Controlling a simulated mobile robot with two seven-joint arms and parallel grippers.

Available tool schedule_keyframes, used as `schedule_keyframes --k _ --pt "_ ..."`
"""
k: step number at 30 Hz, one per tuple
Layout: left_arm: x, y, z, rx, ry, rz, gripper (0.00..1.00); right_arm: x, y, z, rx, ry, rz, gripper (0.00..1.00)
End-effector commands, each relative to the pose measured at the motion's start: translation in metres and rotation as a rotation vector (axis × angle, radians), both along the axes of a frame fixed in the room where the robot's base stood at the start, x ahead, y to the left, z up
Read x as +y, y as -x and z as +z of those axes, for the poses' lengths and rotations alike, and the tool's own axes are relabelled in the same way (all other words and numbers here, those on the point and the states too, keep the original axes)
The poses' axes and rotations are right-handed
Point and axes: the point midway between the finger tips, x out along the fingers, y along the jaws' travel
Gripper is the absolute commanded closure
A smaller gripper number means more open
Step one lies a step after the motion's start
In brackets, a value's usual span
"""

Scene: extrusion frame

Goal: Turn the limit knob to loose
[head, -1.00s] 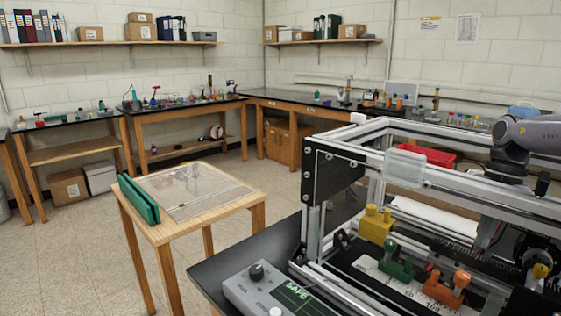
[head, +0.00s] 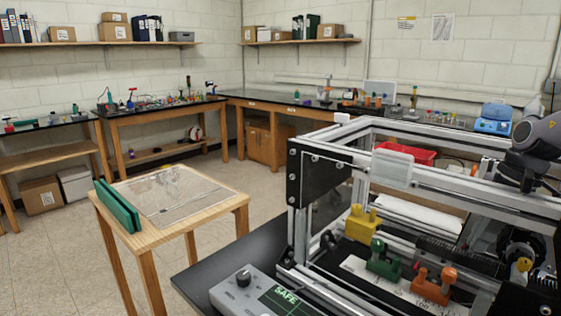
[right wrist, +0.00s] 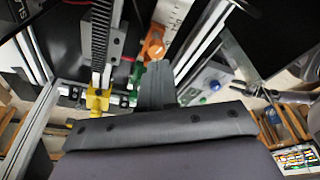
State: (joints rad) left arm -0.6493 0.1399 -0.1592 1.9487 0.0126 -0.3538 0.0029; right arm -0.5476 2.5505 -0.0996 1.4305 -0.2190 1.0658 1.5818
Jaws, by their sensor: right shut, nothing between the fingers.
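A grey control box (head: 228,296) with a black knob (head: 243,277) and a green screen reading SAFE (head: 285,297) stands at the bottom of the head view. The knob's markings are too small to read. My right arm reaches over the frame at the right edge of the head view, well away from the knob; its fingertips are not clear there. In the right wrist view my right gripper (right wrist: 158,85) is shut and empty, near an orange clamp (right wrist: 153,45) inside the frame. My left gripper is not in view.
An aluminium extrusion frame (head: 440,177) stands right of the control box, with yellow (head: 363,228), green (head: 383,262) and orange (head: 432,288) clamps inside. A small wooden table (head: 190,217) with green panels stands left. The space above the control box looks clear.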

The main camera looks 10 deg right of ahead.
Motion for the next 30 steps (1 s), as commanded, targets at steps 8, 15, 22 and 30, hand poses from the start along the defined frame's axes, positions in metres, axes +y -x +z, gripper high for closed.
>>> schedule_keyframes --k 8,15,22,30 --pt "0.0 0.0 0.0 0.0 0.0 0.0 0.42 -0.001 0.005 -0.013 0.011 -0.01 -0.055 1.0" --pt "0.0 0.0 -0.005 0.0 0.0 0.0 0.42 -0.001 0.005 -0.044 0.009 -0.01 -0.053 1.0" --pt "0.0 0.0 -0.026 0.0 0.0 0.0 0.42 -0.001 0.004 -0.068 0.006 -0.008 -0.049 1.0" --pt "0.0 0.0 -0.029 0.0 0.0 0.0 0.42 -0.001 0.004 -0.071 0.005 -0.008 -0.049 1.0"
